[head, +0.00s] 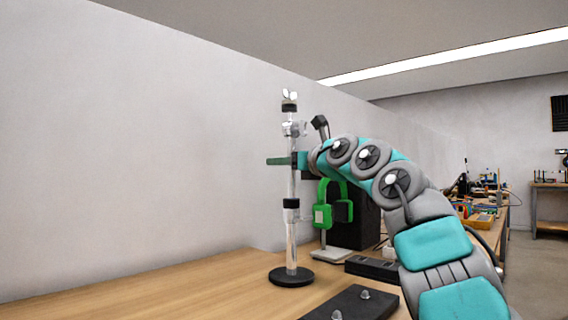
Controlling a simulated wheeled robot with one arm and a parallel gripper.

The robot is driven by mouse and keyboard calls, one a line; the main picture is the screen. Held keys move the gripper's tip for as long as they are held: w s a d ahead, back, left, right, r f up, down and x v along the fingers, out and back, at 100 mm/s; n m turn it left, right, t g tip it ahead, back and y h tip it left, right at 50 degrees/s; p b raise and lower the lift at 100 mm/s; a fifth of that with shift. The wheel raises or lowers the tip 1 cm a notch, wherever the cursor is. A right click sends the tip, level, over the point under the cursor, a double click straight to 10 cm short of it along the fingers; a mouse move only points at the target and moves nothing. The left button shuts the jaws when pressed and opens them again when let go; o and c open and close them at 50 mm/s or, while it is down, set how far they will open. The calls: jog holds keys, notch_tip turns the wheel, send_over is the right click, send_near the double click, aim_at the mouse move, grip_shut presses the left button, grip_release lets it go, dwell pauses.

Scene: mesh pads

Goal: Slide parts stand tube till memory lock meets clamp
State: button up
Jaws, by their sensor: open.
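The parts stand has a round black base (291,277) on the wooden bench and an upright pale tube (291,235). A black collar (291,203) sits partway up. Higher up are a silver clamp-like fitting (294,129) and a black ring (289,107), with small pale tips on top. I cannot tell for certain which band is the memory lock. My gripper (287,160) is at the tube, between the black collar and the silver fitting. It is open, with a green finger-like bar reaching left across the tube. Whether it touches the tube is unclear.
A dark plate with knobs (352,303) lies at the bench front. The bench (130,297) left of the base is clear; a wall runs behind.

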jog(key=b+v, duration=0.4)
jog(key=v, duration=0.3)
jog(key=shift+s+d, duration=0.2)
jog(key=shift+s, duration=0.15)
dwell(0.4)
